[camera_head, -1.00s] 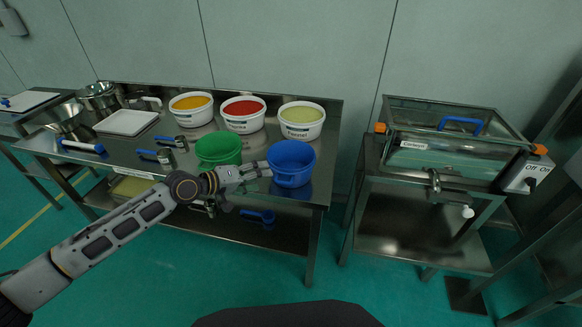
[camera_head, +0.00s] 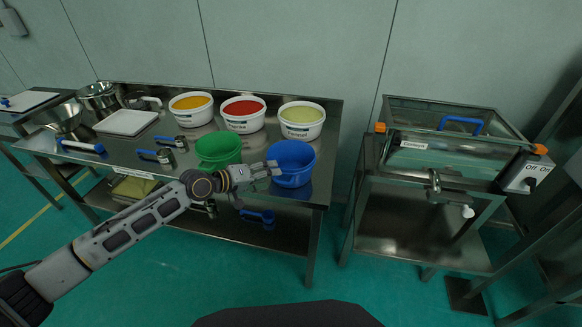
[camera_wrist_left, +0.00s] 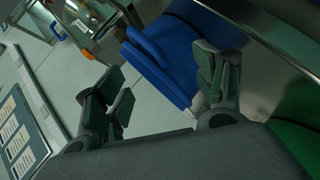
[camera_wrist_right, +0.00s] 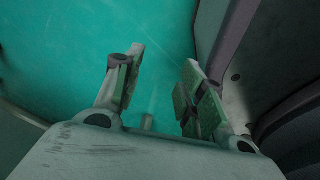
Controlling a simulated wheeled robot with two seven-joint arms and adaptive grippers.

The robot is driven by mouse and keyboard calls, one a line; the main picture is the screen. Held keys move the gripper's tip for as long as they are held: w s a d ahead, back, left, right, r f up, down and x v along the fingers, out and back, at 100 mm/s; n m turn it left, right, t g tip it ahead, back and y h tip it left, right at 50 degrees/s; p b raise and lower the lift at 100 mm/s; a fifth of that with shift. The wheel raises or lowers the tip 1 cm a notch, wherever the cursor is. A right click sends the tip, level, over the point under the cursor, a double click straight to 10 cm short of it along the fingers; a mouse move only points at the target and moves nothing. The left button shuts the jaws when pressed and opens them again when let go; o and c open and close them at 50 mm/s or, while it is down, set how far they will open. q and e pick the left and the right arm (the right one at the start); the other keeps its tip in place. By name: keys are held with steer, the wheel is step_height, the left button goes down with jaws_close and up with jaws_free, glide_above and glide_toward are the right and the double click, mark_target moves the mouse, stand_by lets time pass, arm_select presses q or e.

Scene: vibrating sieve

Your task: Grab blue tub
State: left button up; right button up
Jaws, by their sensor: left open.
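The blue tub (camera_head: 293,165) stands upright near the right front corner of the steel table. It also shows in the left wrist view (camera_wrist_left: 165,55), partly behind one finger. My left gripper (camera_head: 273,169) is open at the tub's left side. In the left wrist view its fingers (camera_wrist_left: 160,90) are spread, with one finger overlapping the tub in the picture and the other apart from it. Whether a finger touches the tub I cannot tell. My right gripper (camera_wrist_right: 160,85) is open and empty over the green floor, seen only in the right wrist view.
A green tub (camera_head: 218,150) stands close left of the blue tub. White tubs of yellow (camera_head: 302,131), red (camera_head: 243,124) and orange (camera_head: 191,119) contents line the back. The sieve machine (camera_head: 450,150) stands right, across a gap. Blue-handled tools (camera_head: 157,155) lie left.

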arm_select(q)
steer(key=shift+x, duration=1.85)
steer(key=shift+f, duration=0.1)
